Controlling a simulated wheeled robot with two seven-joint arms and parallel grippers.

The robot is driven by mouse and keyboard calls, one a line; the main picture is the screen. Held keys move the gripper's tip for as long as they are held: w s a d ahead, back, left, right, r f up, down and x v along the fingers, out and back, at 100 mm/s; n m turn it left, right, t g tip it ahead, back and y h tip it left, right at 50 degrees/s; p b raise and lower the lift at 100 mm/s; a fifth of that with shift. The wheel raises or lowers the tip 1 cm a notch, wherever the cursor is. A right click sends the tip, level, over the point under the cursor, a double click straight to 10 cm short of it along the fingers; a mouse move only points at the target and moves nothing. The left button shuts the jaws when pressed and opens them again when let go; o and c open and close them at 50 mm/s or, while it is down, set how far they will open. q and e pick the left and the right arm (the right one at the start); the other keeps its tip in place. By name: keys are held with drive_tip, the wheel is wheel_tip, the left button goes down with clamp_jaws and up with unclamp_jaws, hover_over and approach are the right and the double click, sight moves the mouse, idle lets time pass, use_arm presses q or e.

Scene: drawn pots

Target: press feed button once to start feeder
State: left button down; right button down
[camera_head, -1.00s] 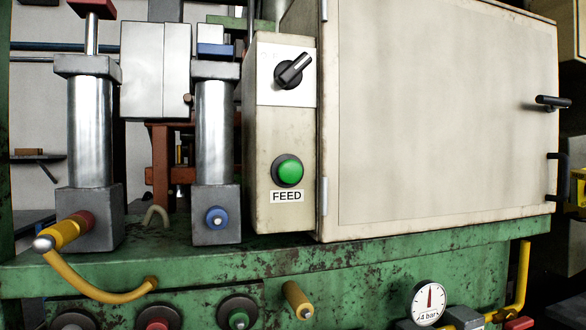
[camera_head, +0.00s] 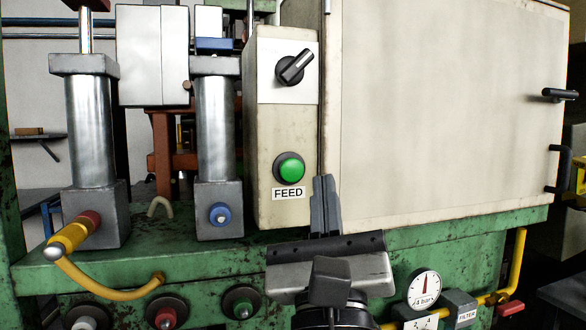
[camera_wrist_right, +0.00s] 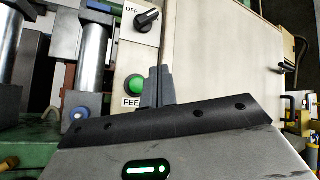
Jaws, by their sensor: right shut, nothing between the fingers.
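The green feed button (camera_head: 290,168) sits in a dark ring on the narrow beige control box (camera_head: 262,130), above a FEED label (camera_head: 289,193). It also shows in the right wrist view (camera_wrist_right: 135,84), just left of my fingertips. My right gripper (camera_head: 325,180) is shut and empty, its fingers pointing up. In the head view its tips are to the right of and slightly below the button, apart from it in the picture. How far they are from the panel in depth I cannot tell. My left gripper is not in view.
A black rotary switch (camera_head: 295,68) is above the button. A large beige cabinet door (camera_head: 440,110) is at right. Two metal cylinders (camera_head: 90,130) stand at left on the green bench (camera_head: 200,262). A gauge (camera_head: 424,288) and yellow pipe (camera_head: 515,262) are at lower right.

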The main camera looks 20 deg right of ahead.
sight(292, 170)
drive_tip(key=shift+w, duration=0.1)
use_arm(q)
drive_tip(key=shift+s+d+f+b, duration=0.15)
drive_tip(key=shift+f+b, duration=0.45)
drive_tip(key=shift+b, duration=0.55)
use_arm(e)
drive_tip(key=w, duration=0.8)
drive_tip(key=shift+w+a, duration=0.15)
drive_tip(key=shift+w, duration=0.2)
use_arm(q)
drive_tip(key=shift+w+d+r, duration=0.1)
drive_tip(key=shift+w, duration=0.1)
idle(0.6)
use_arm(e)
drive_tip(key=shift+w, duration=0.15)
drive_tip(key=shift+w, duration=0.25)
